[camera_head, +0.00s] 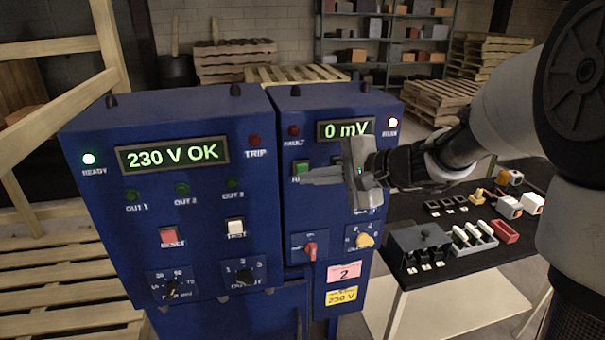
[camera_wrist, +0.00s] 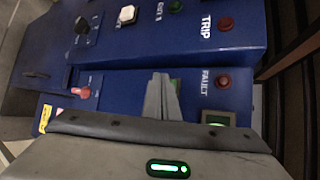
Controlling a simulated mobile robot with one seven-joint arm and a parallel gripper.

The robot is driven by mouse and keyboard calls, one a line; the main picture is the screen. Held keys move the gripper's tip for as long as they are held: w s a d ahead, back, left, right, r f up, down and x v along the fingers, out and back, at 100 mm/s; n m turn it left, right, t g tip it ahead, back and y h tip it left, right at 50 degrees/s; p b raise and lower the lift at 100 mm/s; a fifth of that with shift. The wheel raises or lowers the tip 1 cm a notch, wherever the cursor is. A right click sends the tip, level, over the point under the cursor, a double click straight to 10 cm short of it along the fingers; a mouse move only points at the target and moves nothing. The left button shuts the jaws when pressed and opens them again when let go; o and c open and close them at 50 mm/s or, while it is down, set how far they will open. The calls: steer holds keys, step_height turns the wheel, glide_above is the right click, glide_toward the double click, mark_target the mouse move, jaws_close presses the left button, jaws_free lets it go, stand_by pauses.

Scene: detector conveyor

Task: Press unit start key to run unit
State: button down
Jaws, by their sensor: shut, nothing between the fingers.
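Two blue cabinets stand side by side. The right unit (camera_head: 295,217) has a display (camera_head: 345,129) reading "0 mV". Its green key (camera_head: 300,167), with a partly covered label, also shows in the wrist view (camera_wrist: 176,86), partly behind my fingers. My gripper (camera_head: 280,180) is shut and empty, its fingers in front of the right unit beside the green key. In the wrist view the fingertips (camera_wrist: 158,78) overlap the key's edge; I cannot tell whether they touch it. The fault lamp (camera_head: 293,130) is dark and a pale lamp (camera_head: 393,122) is lit. My gripper hides other controls.
The left cabinet shows "230 V OK" (camera_head: 174,153), a lit green ready lamp (camera_head: 88,159), a red reset key (camera_head: 168,237) and a white test key (camera_head: 235,227). A red knob (camera_head: 311,250) and yellow knob (camera_head: 364,240) sit lower right. A black-topped table (camera_head: 440,268) holds parts.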

steer(key=shift+s+d, duration=0.1)
steer(key=shift+s, duration=0.15)
steer(key=shift+s+d+b, duration=0.2)
steer(key=shift+s+b, duration=0.05)
steer(key=shift+s, duration=0.5)
steer(key=shift+s+d+b, duration=0.25)
steer(key=shift+s+b, duration=0.05)
steer(key=shift+s, duration=0.5)
steer(key=shift+s+d+b, duration=0.2)
steer(key=shift+s+b, duration=0.05)
steer(key=shift+s, duration=0.5)
